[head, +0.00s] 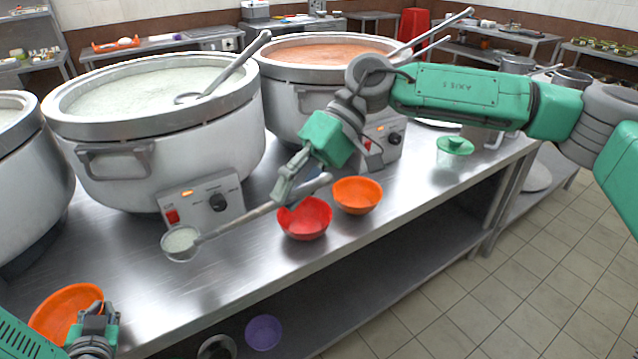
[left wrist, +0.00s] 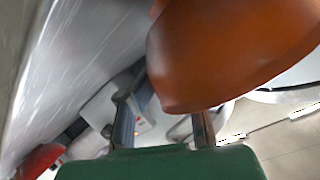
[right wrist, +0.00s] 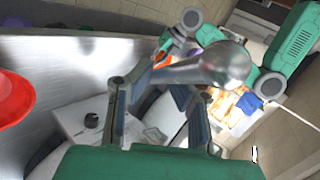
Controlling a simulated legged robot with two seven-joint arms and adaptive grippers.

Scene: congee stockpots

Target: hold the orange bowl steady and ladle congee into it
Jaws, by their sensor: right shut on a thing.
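The orange bowl (head: 62,306) is on the metal counter at the lower left and fills the upper right of the left wrist view (left wrist: 225,50). My left gripper (head: 97,308) is at the bowl's near right rim. Its fingers show beside and behind the bowl; the tips are partly hidden, and I cannot tell whether they close on it. My right gripper (head: 287,192) is shut on the handle of a metal ladle (head: 250,214). The ladle's cup, with pale congee (head: 181,239) in it, is above the counter, right of the orange bowl and apart from it.
A large pot of white congee (head: 150,90) stands behind the ladle, with another ladle in it. A pot of reddish congee (head: 325,50) is further right. A red bowl (head: 305,217) and another orange bowl (head: 357,194) are near the counter's front edge. A purple bowl (head: 263,332) is lower down.

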